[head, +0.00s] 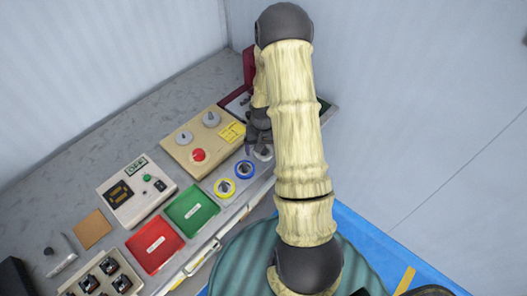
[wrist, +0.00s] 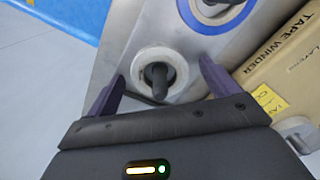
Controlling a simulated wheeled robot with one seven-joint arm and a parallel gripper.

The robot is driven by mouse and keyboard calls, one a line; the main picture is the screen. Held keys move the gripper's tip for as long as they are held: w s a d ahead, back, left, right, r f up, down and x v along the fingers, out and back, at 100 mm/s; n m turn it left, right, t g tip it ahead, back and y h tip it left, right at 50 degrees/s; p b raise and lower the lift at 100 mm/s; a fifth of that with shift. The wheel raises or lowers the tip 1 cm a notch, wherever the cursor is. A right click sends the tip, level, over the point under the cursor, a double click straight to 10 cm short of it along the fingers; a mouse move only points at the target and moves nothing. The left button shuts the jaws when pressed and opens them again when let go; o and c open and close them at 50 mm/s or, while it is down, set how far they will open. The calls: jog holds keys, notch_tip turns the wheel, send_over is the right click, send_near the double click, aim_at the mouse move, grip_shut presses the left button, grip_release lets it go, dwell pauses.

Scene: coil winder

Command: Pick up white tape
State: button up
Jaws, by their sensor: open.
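The white tape (wrist: 151,62) is a pale roll around a dark upright peg on a metal plate, in the middle of the wrist view. In the head view the white tape (head: 263,153) shows small beside my gripper, partly covered by it. My gripper (wrist: 160,88) is open, with one purple finger on each side of the roll. The fingers appear apart from the tape, and their height over the plate is hard to judge.
A blue tape roll (wrist: 215,12) lies just beyond the white one, and a yellow roll (head: 225,188) follows it along the plate. The beige tape winder box (wrist: 285,62) with knobs stands close on the right. Green (head: 192,211) and red (head: 155,245) trays lie farther along the bench.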

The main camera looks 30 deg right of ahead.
dwell(0.4)
jog(key=c, duration=1.1)
jog(key=shift+r, duration=0.15)
notch_tip(320, 180, up, 10)
jog(key=shift+f+b, duration=0.1)
jog(key=shift+b, duration=0.5)
jog(key=a+n+p, duration=0.1)
jog(key=a+p, duration=0.3)
jog(key=p, duration=0.1)
jog(key=w+a+n+p, duration=0.1)
jog(key=a+n+p, duration=0.1)
jog(key=a+p, duration=0.3)
jog(key=w+a+r+n+p, duration=0.1)
jog(key=a+n+p, duration=0.1)
jog(key=a+p, duration=0.3)
jog(key=shift+p, duration=0.8)
